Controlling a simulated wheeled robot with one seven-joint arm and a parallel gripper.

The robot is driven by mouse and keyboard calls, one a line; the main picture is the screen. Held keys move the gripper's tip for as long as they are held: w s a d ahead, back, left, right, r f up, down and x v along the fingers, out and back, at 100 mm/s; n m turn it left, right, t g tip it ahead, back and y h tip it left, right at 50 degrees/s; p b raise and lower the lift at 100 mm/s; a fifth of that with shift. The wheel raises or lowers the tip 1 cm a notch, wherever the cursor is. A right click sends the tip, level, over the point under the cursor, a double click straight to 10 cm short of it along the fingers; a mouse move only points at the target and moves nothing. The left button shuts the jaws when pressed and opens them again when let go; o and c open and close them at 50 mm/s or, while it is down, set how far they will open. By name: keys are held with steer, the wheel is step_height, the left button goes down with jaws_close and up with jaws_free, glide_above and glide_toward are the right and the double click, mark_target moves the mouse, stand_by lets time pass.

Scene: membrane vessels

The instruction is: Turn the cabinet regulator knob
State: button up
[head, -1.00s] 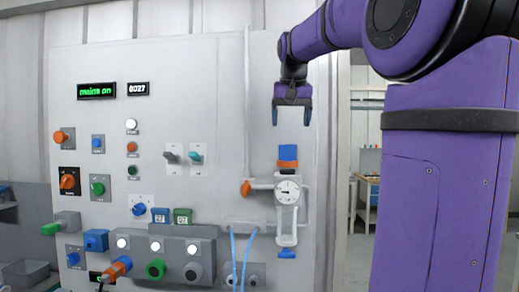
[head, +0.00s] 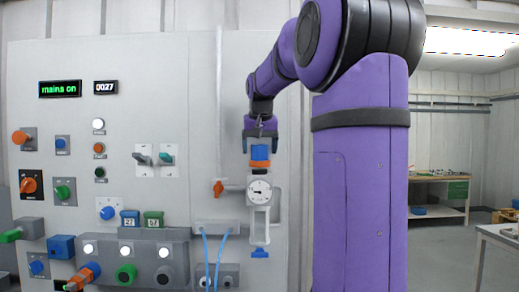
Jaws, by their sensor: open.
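The regulator is on the right part of the cabinet panel. Its blue knob (head: 260,153) tops an orange collar (head: 260,164), above a round white gauge (head: 260,191). My gripper (head: 260,149) points down, open, directly above the knob. A blue end piece (head: 260,254) shows below the gauge.
An orange handle (head: 218,188) sits on the pipe just left of the gauge. A vertical pipe (head: 219,110) runs up the panel left of my gripper. Blue hoses (head: 206,250) hang below. Switches and buttons fill the panel's left. A workbench (head: 440,190) stands far right.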

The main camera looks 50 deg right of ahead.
steer(key=shift+f, duration=0.25)
steer(key=c, duration=0.9)
steer(key=shift+m+g+h, duration=0.4)
steer(key=shift+m+g, duration=0.2)
steer(key=shift+m, duration=1.2)
steer(key=o, duration=0.9)
steer(key=shift+r, duration=0.1)
steer(key=v, duration=1)
steer(key=shift+r, duration=0.35)
